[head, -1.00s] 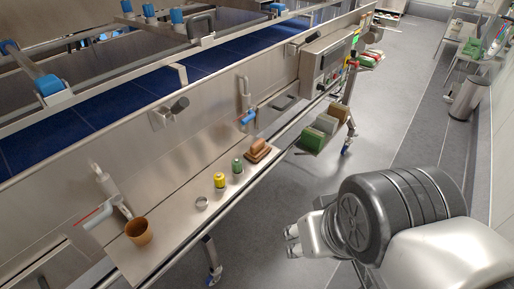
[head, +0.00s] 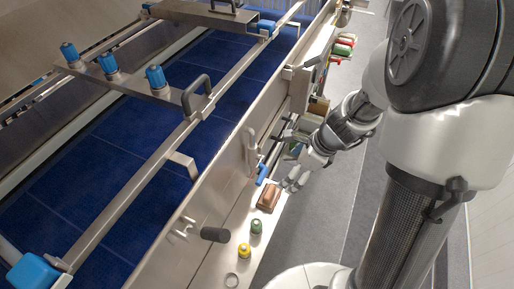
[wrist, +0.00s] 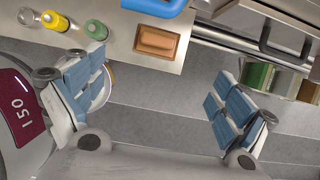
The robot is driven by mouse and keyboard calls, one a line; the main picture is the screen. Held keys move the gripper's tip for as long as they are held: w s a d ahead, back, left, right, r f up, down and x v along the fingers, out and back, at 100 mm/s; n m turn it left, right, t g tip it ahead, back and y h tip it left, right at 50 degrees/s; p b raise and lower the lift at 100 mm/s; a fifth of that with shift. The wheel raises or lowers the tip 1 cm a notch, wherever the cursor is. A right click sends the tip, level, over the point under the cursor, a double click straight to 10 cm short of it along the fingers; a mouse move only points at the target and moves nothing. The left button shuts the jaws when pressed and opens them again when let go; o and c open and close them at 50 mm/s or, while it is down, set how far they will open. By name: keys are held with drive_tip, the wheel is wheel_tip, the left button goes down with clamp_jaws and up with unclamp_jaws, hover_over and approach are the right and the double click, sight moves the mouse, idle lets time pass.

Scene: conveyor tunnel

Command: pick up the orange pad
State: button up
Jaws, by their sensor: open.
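The orange pad (head: 268,197) is a brownish-orange block lying on the narrow metal shelf beside the conveyor. In the wrist view the pad (wrist: 157,41) lies near the shelf's front edge, above the gap between the fingers. My gripper (wrist: 160,95) is open and empty, its blue-padded fingers spread wide over the floor just in front of the shelf. In the head view my gripper (head: 292,184) is close to the pad at its upper right, apart from it as far as I can see.
A green-topped can (head: 256,227), a yellow can (head: 244,251) and a small clear ring or glass (head: 232,280) stand in a row beside the pad. Coloured boxes (wrist: 270,78) sit right of the shelf.

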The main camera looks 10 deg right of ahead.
drive_tip(key=b, duration=0.5)
hover_over(270, 192)
drive_tip(key=d, duration=0.2)
drive_tip(key=f, duration=0.7)
drive_tip(key=s+f, duration=0.1)
drive_tip(key=f, duration=0.2)
drive_tip(key=shift+f, duration=0.2)
drive_tip(key=b+x, duration=0.4)
drive_tip(key=x, duration=0.2)
drive_tip(key=shift+w+a+f, duration=0.1)
drive_tip(key=shift+w+f, duration=0.05)
drive_tip(key=shift+c, duration=0.4)
drive_tip(key=c, duration=1.1)
drive_tip(key=shift+c, duration=1.3)
drive_tip(key=shift+s, duration=0.2)
